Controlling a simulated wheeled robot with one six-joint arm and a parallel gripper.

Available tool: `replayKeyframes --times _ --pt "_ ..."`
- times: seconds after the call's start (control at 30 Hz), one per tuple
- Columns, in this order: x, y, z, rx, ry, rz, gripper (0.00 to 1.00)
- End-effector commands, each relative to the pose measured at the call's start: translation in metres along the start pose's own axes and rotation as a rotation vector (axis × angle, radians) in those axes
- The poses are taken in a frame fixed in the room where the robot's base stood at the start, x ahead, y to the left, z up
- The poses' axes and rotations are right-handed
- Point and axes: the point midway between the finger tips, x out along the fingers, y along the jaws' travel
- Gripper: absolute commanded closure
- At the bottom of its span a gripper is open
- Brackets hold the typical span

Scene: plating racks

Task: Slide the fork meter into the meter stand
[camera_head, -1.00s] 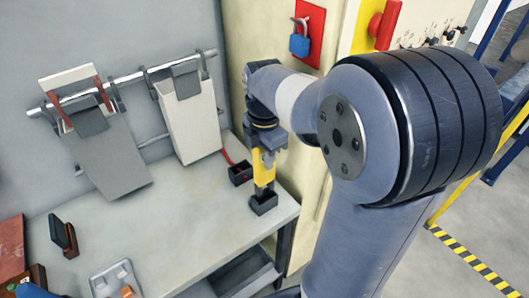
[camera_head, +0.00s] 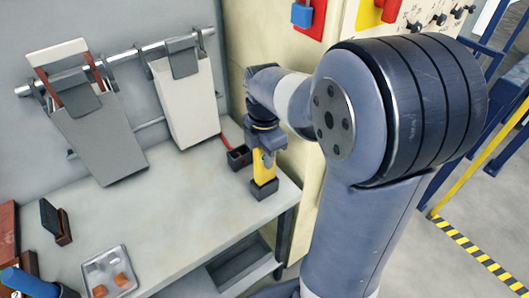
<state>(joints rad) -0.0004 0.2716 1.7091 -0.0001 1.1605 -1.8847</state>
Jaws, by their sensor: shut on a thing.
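The yellow fork meter (camera_head: 261,172) stands roughly upright near the right end of the bench. My gripper (camera_head: 264,153) is shut on its upper part from above. The meter's lower end meets a small black open-topped box, which looks like the meter stand (camera_head: 264,189). The bottom of the meter is hidden by the box's front wall, so it seems to be inside. How deep it sits cannot be told.
Another black box (camera_head: 238,157) with a red lead stands just behind left. Two plating racks (camera_head: 185,105) (camera_head: 100,140) hang from a rail. A tray (camera_head: 108,272) lies at the front left. The bench (camera_head: 170,215) is clear in the middle.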

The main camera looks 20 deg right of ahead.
Motion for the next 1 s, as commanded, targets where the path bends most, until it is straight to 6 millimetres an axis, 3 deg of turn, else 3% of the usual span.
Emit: replayKeyframes --times 0.47,0.5,0.8,1.0 --pt "0.0053 0.0001 0.0 0.0 0.0 0.0 1.0" --pt "0.0053 0.0 0.0 0.0 0.0 0.0 0.73" --pt "0.0053 0.0 0.0 0.0 0.0 0.0 0.49" --pt "0.0055 -0.0001 0.0 0.0 0.0 -0.001 0.49"
